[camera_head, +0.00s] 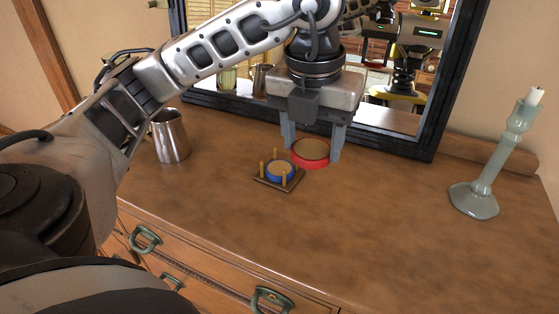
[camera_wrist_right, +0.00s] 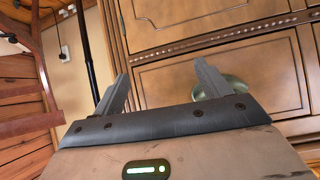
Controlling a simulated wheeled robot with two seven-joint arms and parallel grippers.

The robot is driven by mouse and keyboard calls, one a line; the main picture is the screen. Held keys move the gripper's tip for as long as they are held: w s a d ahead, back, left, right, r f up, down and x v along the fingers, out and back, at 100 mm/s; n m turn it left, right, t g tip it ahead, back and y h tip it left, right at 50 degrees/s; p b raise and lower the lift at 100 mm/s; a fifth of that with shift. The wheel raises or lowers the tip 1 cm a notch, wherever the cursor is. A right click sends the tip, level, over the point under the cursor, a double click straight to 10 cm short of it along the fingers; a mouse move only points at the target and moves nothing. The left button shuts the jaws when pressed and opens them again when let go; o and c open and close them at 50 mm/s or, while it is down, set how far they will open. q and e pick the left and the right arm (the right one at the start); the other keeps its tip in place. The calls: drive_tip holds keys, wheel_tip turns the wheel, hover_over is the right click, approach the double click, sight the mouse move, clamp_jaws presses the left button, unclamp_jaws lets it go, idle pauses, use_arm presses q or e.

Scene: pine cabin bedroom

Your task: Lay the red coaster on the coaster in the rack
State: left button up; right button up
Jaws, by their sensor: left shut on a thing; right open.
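A red coaster (camera_head: 311,162) with a tan top is between the fingers of my left gripper (camera_head: 313,153), which is shut on it. The coaster appears roughly level, to the right of the rack; its exact height over the dresser top is hard to tell. The rack (camera_head: 263,182) is a small dark wooden base with several upright pegs, standing on the dresser. A blue-rimmed coaster (camera_head: 279,176) with a tan top lies in it between the pegs. My right gripper (camera_wrist_right: 160,88) shows only in the right wrist view, open and empty, facing the wooden drawer fronts.
The dresser top (camera_head: 390,210) is clear to the right of the rack. A metal cup (camera_head: 170,137) stands at left, partly near my left arm. A pale green candlestick (camera_head: 492,165) stands at right. A dark-framed mirror (camera_head: 440,100) stands behind.

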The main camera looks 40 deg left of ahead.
use_arm(q)
drive_tip(key=w+a+f+b, duration=0.2)
drive_tip(key=w+a+f, duration=0.15)
drive_tip(key=a, duration=0.35)
hover_over(280, 168)
drive_tip(key=f, duration=0.3)
drive_tip(key=s+d+f, duration=0.1)
drive_tip(key=f, duration=0.3)
drive_tip(key=a+f, duration=0.1)
drive_tip(key=shift+w+f+p, duration=0.25)
drive_tip(key=shift+p, duration=0.1)
drive_tip(key=shift+f, duration=0.55)
drive_tip(key=o, duration=1)
drive_tip(key=r, duration=0.4)
drive_tip(key=s+r, duration=0.1)
drive_tip(key=r, duration=0.7)
drive_tip(key=shift+s+d+r+p, duration=0.1)
drive_tip(key=shift+s+d+p, duration=0.1)
drive_tip(key=shift+p, duration=0.15)
